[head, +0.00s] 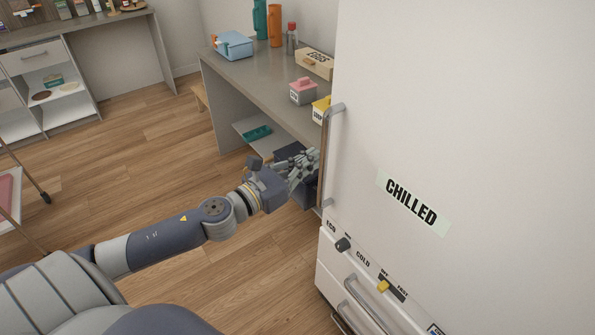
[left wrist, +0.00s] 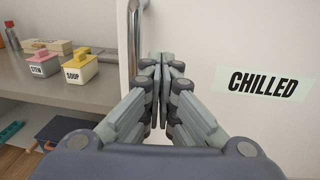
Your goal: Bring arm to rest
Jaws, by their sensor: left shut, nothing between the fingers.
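My left arm (head: 215,211) reaches from the lower left toward the fridge. My left gripper (head: 305,165) is shut and empty, close to the edge of the white fridge door (head: 440,120) marked CHILLED. In the left wrist view the shut fingertips (left wrist: 166,62) are in front of the door, just right of its upright metal handle (left wrist: 136,45). I cannot tell whether they touch the door. The handle also shows in the head view (head: 326,150). My right gripper is not in view.
A grey counter (head: 262,90) beside the fridge bears a pink-lidded box (head: 303,92), a yellow-lidded box (head: 320,110), a blue container (head: 233,45) and bottles. Below the door are a knob (head: 343,244), a yellow slider (head: 383,286) and drawers. The wooden floor (head: 150,170) at left is open.

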